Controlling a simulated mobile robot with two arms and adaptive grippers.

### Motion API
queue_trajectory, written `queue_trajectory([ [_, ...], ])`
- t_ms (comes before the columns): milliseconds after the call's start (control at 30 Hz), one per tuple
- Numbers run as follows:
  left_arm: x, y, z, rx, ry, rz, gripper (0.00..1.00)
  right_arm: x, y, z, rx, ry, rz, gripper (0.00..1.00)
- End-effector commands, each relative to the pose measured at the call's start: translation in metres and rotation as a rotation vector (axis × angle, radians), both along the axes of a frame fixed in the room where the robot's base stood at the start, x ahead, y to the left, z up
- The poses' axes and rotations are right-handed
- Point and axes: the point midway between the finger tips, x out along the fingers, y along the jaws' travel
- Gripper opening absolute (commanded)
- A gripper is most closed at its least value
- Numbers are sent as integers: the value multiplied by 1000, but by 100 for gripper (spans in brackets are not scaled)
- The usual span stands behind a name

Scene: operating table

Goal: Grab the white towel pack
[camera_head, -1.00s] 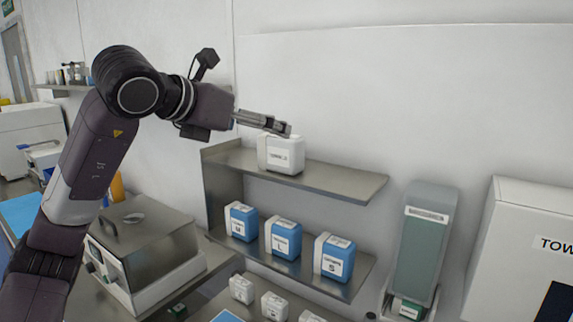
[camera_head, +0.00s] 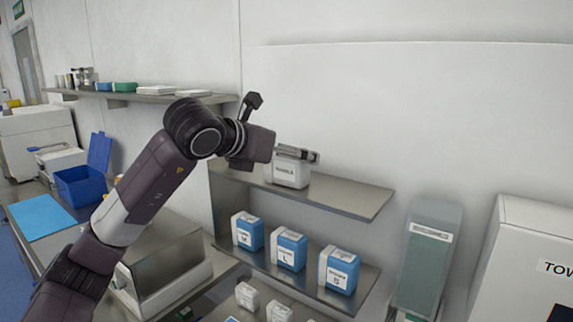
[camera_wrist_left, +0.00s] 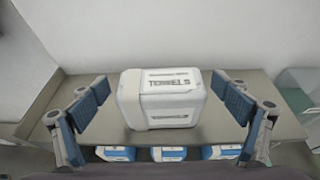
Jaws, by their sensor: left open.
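The white towel pack (camera_head: 288,174) stands upright on the upper metal shelf in the head view. The left wrist view shows the pack (camera_wrist_left: 162,97) from the front, with "TOWELS" lettering on it. My left gripper (camera_head: 314,157) is at the top of the pack in the head view. In the left wrist view, its two fingers (camera_wrist_left: 163,110) are spread wide, one to each side of the pack, with gaps between them and it. The gripper is open and empty. My right gripper is not in view.
The upper shelf (camera_head: 350,196) has bare room to the right of the pack. Blue-and-white packs (camera_head: 288,249) stand on the shelf below. A grey-green dispenser (camera_head: 428,255) and a white towel box (camera_head: 525,250) are at the right.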

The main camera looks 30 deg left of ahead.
Motion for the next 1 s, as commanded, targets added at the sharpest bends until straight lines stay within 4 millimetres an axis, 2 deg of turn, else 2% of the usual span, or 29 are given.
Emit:
queue_trajectory([
  [67, 0, 0, 0, 0, 0, 0, 86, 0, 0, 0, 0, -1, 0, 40],
  [433, 0, 0, 0, 0, 0, 0, 45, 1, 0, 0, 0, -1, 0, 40],
  [767, 0, 0, 3, 0, -2, 0, 45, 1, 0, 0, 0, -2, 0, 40],
  [1000, 0, 0, 21, -1, -6, -1, 45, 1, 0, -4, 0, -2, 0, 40],
])
